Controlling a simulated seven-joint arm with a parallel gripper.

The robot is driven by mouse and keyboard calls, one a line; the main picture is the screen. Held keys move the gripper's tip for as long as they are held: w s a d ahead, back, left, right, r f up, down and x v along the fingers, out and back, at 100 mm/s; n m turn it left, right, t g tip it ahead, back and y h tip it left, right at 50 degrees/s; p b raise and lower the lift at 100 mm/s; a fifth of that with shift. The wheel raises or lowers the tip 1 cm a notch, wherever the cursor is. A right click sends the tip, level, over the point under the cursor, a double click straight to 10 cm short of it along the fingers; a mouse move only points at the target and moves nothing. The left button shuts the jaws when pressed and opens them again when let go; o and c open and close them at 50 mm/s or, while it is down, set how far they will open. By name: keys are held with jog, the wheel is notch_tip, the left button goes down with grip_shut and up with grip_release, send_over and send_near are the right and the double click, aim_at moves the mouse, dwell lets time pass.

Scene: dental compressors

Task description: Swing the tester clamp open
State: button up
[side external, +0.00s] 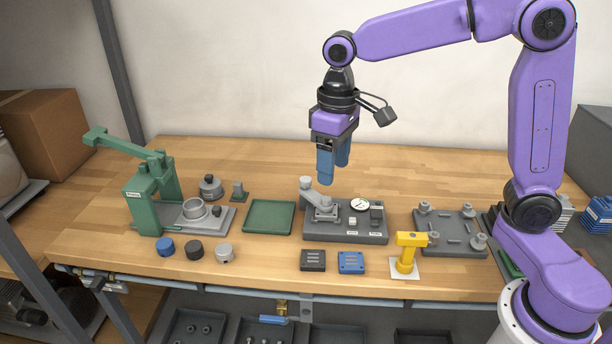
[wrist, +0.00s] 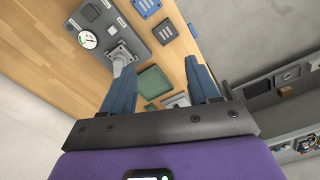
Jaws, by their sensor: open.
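The tester (side external: 346,232) is a dark grey base with a round white gauge, small blocks and labels on its top. Its light grey clamp (side external: 318,200) stands at the left end of the base, with a raised, rounded end. In the wrist view the clamp (wrist: 121,54) shows at upper left, beside the left finger, with the tester base (wrist: 112,22) and gauge above it. My gripper (side external: 332,180) has blue fingers pointing down, above and slightly right of the clamp and apart from it. In the wrist view my gripper (wrist: 163,88) is open, with nothing between its fingers.
A green tray (side external: 268,217) lies left of the tester. A green lever press (side external: 152,195) stands further left. Dark and blue blocks (side external: 350,262) and a yellow T-shaped tool (side external: 407,252) are in front. A grey fixture plate (side external: 450,243) lies to the right. The table behind the tester is clear.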

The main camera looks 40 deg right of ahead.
jog(key=w+d+m, duration=0.2)
jog(key=w+m, duration=0.1)
jog(key=w, duration=0.7)
jog(key=m, duration=0.4)
send_over(306, 180)
notch_tip(306, 180, down, 17)
jog(key=shift+r, duration=0.15)
grip_shut()
